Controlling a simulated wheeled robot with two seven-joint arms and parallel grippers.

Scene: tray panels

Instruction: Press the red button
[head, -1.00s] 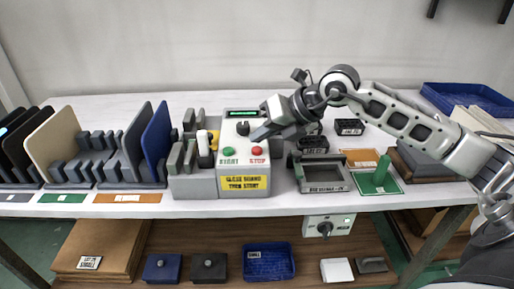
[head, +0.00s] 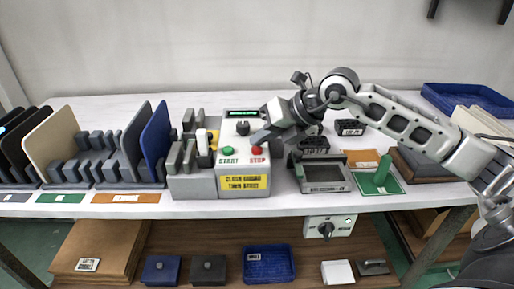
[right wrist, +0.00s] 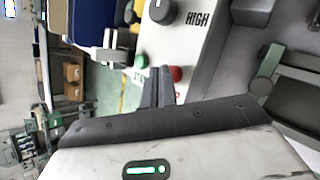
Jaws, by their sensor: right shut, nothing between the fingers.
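The red button (head: 257,151) sits above the word STOP on the front of a pale control box (head: 230,182). It also shows in the right wrist view (right wrist: 176,74), just right of my fingertips. My right gripper (head: 257,138) is shut and empty, its fingertips just above and behind the red button in the head view. The closed fingers (right wrist: 160,70) end between the green and red buttons in the right wrist view. I cannot tell whether they touch the red button. My left gripper is not in view.
A green START button (head: 229,150) is left of the red one, and a black knob (head: 242,128) stands behind them. A slotted grey holder (head: 192,183) adjoins the box on the left. A grey frame fixture (head: 323,176) stands to the right.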

